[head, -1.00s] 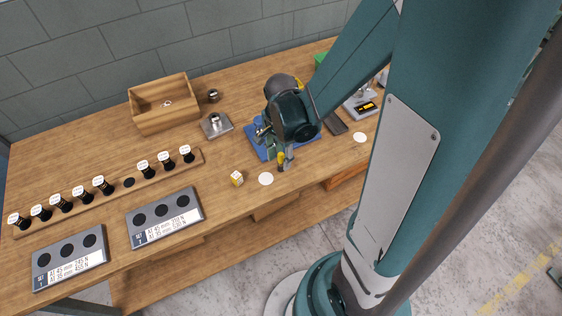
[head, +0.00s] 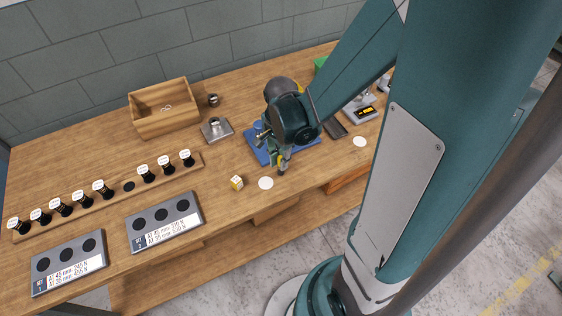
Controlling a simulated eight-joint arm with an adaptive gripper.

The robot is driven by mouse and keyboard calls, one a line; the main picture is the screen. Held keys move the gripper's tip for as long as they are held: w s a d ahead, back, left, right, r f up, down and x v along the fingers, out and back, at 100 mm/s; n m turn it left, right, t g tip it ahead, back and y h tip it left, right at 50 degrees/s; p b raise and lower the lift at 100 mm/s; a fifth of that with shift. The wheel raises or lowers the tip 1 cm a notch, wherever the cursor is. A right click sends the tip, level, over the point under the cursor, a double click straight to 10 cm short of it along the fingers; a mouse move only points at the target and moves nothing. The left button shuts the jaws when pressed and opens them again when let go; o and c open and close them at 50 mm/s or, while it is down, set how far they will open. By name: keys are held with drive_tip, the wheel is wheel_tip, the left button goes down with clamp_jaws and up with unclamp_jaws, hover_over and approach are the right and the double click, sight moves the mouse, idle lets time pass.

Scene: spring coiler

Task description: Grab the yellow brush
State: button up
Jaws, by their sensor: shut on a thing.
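The yellow brush (head: 280,168) is a small upright shape at the front edge of the blue mat (head: 310,143), partly hidden by my gripper. My gripper (head: 282,158) points down over it and is shut on it. The brush's lower end is close to the bench top; I cannot tell whether it touches. My arm covers part of the mat and whatever stands behind it.
A yellow-and-white cube (head: 237,182) and a white disc (head: 266,183) lie just left of the brush. A rack (head: 128,186) of black springs with white labels and two grey trays (head: 165,217) fill the left. A wooden box (head: 163,107) stands behind.

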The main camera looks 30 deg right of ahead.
drive_tip(key=shift+r+p, duration=0.7)
drive_tip(key=shift+r, duration=4)
